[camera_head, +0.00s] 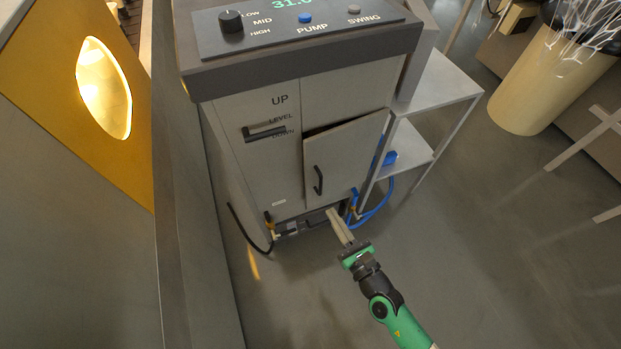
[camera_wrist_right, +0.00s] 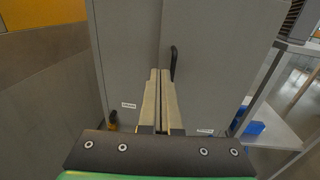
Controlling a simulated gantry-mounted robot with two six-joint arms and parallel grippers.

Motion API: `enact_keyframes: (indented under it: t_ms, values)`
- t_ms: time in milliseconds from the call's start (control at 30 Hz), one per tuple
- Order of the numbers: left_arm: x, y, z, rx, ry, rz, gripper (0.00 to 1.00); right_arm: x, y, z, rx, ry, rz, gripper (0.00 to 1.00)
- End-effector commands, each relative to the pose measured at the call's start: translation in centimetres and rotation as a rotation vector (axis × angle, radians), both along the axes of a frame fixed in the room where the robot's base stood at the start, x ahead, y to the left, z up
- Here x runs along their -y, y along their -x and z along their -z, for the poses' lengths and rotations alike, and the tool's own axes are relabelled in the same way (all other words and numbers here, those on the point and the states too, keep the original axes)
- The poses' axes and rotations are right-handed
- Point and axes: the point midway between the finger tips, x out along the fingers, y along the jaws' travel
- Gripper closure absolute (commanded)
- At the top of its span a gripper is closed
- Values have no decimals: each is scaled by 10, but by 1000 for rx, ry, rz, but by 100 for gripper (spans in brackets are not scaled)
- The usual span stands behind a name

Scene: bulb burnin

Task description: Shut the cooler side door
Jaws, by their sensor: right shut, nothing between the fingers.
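The cooler (camera_head: 262,150) is a grey cabinet. Its side door (camera_head: 348,155) is on the right half of the front and stands slightly ajar, with a dark gap along the top edge. A black bar handle (camera_head: 318,180) is near the door's left edge. In the wrist view the door (camera_wrist_right: 220,50) and its handle (camera_wrist_right: 174,62) are just beyond the fingertips. My right gripper (camera_head: 333,213) is shut and empty, low in front of the door, below the handle; I cannot tell whether it touches the door. My left gripper is not in view.
The control panel (camera_head: 355,32) with knob and buttons tops the cooler. A blue hose (camera_head: 378,210) and a grey shelf stand (camera_head: 440,85) are at the right. A wall panel (camera_head: 185,200) is close on the left. The floor (camera_head: 480,240) at right is clear.

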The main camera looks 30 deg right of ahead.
Motion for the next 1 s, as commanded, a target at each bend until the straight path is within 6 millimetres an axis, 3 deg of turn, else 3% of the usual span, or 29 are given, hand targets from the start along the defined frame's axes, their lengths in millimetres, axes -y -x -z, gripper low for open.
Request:
enact_keyframes:
  t_ms: [600,800,1000]
  values:
    - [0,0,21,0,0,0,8,8,-118,1,1,-2,-1,100]
    - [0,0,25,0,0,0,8,9,-133,0,0,-2,-2,100]
    - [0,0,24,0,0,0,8,9,-134,0,-1,-2,-2,100]
